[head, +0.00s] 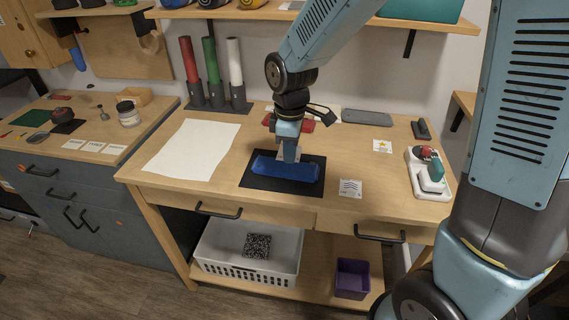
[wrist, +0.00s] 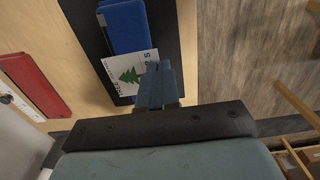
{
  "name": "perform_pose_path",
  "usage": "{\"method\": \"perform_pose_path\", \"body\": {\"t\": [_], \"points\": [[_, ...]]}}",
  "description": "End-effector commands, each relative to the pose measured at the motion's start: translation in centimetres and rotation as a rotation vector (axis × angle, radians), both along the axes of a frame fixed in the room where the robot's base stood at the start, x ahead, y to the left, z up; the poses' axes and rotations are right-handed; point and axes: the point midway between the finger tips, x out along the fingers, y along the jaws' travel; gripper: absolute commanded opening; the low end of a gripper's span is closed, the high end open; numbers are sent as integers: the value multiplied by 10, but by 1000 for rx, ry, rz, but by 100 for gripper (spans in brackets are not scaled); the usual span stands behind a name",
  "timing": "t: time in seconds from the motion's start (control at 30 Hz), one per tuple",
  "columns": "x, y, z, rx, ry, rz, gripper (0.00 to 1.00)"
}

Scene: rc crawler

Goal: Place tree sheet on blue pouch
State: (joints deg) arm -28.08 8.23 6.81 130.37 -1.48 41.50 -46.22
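The tree sheet (wrist: 130,72) is a small white card with a green tree, seen in the wrist view. My gripper (wrist: 158,72) is shut on its edge, the two fingers close together. In the head view my gripper (head: 289,146) points down over the blue pouch (head: 284,168), with a pale bit of the sheet at its fingertips. The blue pouch (wrist: 124,26) lies on a black mat (wrist: 182,40). The sheet overlaps the pouch's near end in the wrist view. I cannot tell whether it touches the pouch.
A red pouch (head: 303,125) lies behind my gripper. A large white sheet (head: 192,150) covers the table's left part. A card with wavy lines (head: 350,188) lies right of the mat, a star card (head: 382,146) farther back. A white device (head: 428,172) stands at the right edge.

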Motion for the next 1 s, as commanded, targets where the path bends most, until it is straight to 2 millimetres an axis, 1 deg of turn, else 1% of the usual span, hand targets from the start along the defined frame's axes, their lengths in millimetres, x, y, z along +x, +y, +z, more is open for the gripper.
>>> {"method": "perform_pose_path", "body": {"t": [0.03,0.13,0.37,0.47,0.6,0.7,1.0], "points": [[4,3,-7,-1,1,1,0],[10,6,-15,-1,1,0,0],[16,10,-22,0,0,0,0],[19,13,-29,-1,1,1,0],[18,13,-48,-2,2,1,0],[19,12,-56,0,1,0,0],[19,12,-58,0,-1,-1,0]]}}
